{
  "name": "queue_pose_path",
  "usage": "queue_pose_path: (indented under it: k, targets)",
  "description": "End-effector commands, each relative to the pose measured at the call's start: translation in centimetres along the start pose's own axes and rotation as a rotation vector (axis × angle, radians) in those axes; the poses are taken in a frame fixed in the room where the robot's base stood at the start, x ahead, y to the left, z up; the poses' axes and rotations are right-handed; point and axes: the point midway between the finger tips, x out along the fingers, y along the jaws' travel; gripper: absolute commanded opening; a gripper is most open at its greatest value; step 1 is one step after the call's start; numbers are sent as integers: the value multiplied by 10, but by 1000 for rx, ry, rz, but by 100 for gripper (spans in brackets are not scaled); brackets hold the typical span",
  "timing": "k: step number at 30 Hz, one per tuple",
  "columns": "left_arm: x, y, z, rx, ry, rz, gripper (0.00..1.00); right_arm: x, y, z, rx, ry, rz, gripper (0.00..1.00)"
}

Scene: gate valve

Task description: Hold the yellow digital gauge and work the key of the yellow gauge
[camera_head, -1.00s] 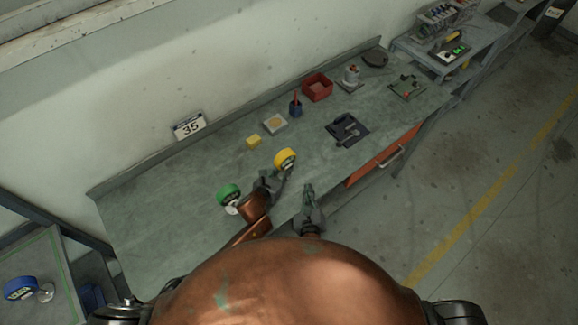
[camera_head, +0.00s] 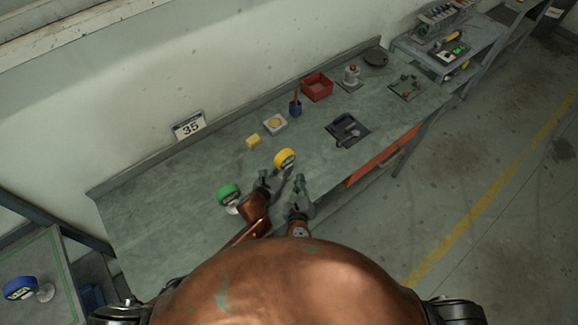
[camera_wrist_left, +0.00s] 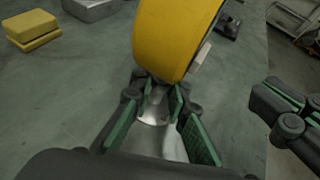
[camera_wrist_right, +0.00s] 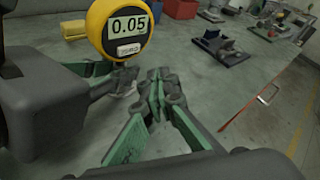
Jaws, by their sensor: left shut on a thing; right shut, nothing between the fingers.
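The yellow digital gauge (camera_head: 285,158) is held upright above the bench by my left gripper (camera_head: 277,181). In the left wrist view the gripper's green-padded fingers (camera_wrist_left: 157,98) are shut on the gauge's metal stem (camera_wrist_left: 153,112), below the yellow body (camera_wrist_left: 172,38). In the right wrist view the gauge face reads 0.05 on its display (camera_wrist_right: 128,25), with a small pale key (camera_wrist_right: 129,49) below it. My right gripper (camera_wrist_right: 156,78) is shut and empty, just right of and below the key, apart from it. It also shows in the head view (camera_head: 299,180).
A green gauge (camera_head: 228,193) stands left of my left gripper on the bench (camera_head: 150,215). A blue gauge (camera_head: 20,287) is on another table, lower left.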

Motion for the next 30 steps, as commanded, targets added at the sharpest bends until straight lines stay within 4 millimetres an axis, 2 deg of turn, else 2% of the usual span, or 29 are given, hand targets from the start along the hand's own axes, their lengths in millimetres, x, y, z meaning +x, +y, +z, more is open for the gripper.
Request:
queue_pose_path:
  k: [3,10,30]
  targets:
    - [0,0,0,0,0,1,0,11,8,9,0,-2,0,0]
    - [0,0,0,0,0,1,0,21,16,15,0,0,0,0]
    - [0,0,0,0,0,1,0,23,17,17,1,0,0,0]
